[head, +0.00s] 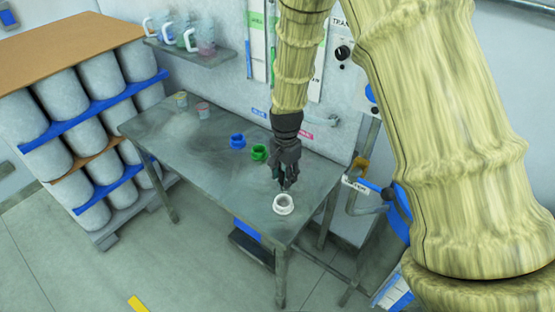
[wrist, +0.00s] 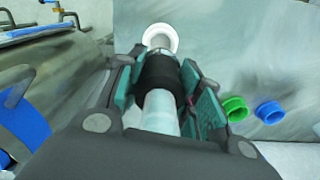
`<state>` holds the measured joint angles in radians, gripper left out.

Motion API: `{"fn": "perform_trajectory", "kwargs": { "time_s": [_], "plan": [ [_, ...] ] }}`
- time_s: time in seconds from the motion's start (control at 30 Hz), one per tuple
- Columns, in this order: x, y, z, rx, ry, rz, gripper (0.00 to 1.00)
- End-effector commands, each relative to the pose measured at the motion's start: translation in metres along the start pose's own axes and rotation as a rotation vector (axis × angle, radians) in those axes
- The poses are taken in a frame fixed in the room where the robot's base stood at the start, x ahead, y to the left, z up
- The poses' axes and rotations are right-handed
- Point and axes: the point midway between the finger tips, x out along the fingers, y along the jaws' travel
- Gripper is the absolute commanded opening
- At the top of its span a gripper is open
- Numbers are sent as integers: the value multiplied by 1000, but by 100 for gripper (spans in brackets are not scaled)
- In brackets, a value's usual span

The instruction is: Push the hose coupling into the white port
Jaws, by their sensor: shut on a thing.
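My gripper (head: 287,180) is shut on the hose coupling (wrist: 157,82), seen in the wrist view as a black sleeve with pale grey ends between the teal finger pads. The white port (head: 284,205) is a round ring near the front edge of the grey table. In the head view my gripper is just above and behind it. In the wrist view the coupling's far end points at the white port (wrist: 160,36) and overlaps its lower part. I cannot tell whether they touch. The coupling is mostly hidden by my gripper in the head view.
A green port (head: 259,152) and a blue port (head: 237,141) stand farther back on the table (head: 190,150). The table's left middle is clear.

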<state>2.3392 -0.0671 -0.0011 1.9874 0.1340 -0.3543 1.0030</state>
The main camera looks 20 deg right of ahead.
Motion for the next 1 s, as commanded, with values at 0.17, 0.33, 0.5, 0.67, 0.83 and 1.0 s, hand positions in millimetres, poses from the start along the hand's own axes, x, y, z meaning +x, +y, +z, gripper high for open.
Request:
{"fn": "perform_trajectory", "kwargs": {
  "time_s": [0.17,0.33,0.5,0.67,0.83,1.0],
  "plan": [
    [-1,3,5,-7,3,-4,0],
    [7,0,8,-12,3,-4,0],
    [21,-5,5,-12,1,0,0],
    [35,-5,4,-11,-1,2,0],
    [45,-4,3,-9,-1,1,0],
    [49,-4,3,-9,0,1,0]
  ]
}}
